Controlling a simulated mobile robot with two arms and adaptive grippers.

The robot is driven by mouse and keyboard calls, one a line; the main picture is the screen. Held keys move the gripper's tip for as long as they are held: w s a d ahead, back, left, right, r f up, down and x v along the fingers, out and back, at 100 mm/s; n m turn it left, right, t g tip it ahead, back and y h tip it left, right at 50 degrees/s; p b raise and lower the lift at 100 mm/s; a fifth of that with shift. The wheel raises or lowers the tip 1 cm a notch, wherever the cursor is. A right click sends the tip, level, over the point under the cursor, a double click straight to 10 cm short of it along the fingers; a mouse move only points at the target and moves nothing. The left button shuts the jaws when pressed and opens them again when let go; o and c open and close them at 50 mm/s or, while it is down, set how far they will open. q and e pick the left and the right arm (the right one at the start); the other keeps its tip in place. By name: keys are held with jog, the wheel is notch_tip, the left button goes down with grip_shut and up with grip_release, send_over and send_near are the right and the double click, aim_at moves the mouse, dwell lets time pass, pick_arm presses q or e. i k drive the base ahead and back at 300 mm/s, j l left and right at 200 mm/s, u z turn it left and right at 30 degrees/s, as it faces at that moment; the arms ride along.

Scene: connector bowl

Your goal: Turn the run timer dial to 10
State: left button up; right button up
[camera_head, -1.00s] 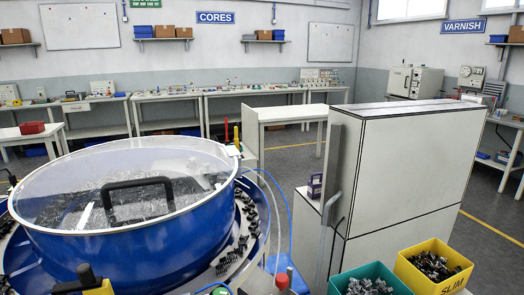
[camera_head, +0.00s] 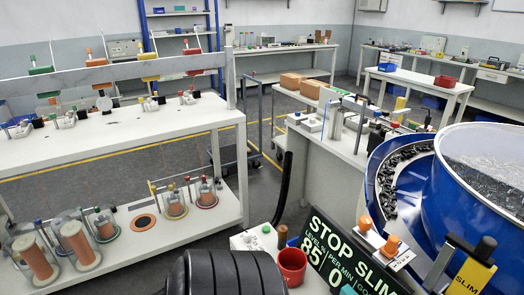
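I cannot make out a run timer dial with a scale. A small pale box (camera_head: 243,243) with knobs on top sits at the lower middle, partly hidden behind a red cup; its markings are too small to read. Beside it a dark display panel (camera_head: 345,262) reads STOP, SLIM, LEVEL % 85 and PER MIN 0. The blue bowl (camera_head: 455,195) with a clear lid is at the right, cut off by the picture edge.
A red cup (camera_head: 292,266) stands next to the panel. Orange-knobbed fittings (camera_head: 391,243) are at the bowl's front edge. A long white bench (camera_head: 120,135) with coils on its lower shelf fills the left. Grey floor (camera_head: 180,175) shows between the benches.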

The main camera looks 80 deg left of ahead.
aim_at(247, 234)
jog(key=u, duration=0.4)
jog(key=k+j+u, duration=0.1)
jog(key=u, duration=0.3)
jog(key=k+u, duration=0.1)
jog(key=u, duration=0.3)
jog(key=j+u, duration=0.15)
jog(key=u, duration=0.25)
jog(key=j+u, duration=0.1)
jog(key=u, duration=0.35)
jog(key=k, duration=0.05)
